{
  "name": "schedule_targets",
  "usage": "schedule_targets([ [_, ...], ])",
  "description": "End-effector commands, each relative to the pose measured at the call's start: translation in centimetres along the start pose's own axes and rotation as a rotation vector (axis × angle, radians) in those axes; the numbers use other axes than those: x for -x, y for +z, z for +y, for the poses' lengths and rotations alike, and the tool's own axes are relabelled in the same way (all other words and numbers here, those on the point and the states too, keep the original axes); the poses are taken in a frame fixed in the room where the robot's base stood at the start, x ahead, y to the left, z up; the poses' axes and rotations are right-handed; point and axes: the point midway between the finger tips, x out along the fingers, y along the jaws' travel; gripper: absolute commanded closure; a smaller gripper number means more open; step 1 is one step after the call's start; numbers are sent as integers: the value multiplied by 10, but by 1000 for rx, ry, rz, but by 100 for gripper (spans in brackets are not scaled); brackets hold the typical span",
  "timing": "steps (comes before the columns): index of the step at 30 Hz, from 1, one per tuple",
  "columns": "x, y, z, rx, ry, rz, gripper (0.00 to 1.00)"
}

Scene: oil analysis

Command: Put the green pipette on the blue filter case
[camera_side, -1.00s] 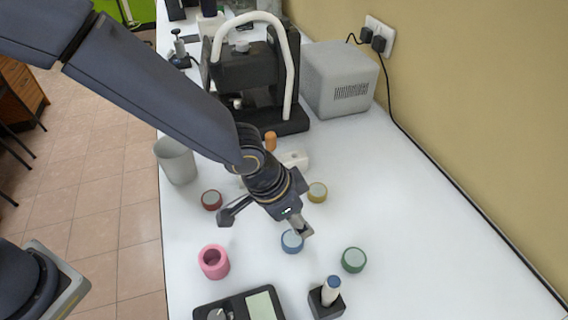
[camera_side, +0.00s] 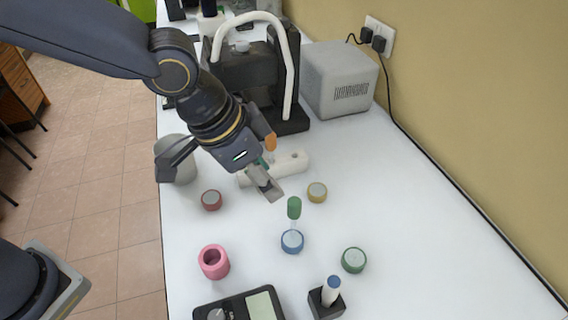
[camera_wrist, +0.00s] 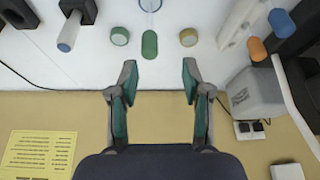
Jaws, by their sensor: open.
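The green pipette (camera_side: 294,208) stands upright, its clear lower part on the blue filter case (camera_side: 292,241). In the wrist view the green pipette (camera_wrist: 150,45) shows beyond the fingertips, with part of the blue filter case (camera_wrist: 150,4) at the top edge. My gripper (camera_side: 267,184) is open and empty, up and to the left of the pipette in the side view, apart from it. In the wrist view my gripper (camera_wrist: 159,76) shows both fingers spread, with nothing between them.
Around are a red case (camera_side: 211,200), a yellow case (camera_side: 317,192), a green case (camera_side: 354,260) and a pink ring (camera_side: 214,262). A white rack (camera_side: 291,163) and an orange-topped pipette (camera_side: 270,142) are behind.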

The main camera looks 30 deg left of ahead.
Motion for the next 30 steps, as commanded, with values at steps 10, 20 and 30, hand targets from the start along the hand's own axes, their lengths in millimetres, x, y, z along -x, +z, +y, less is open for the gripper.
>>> schedule_targets([
  [10,135,127,-135,421,-209,61,52],
  [20,169,212,-142,633,-292,88,52],
  [30,169,213,-142,634,-293,88,52],
])
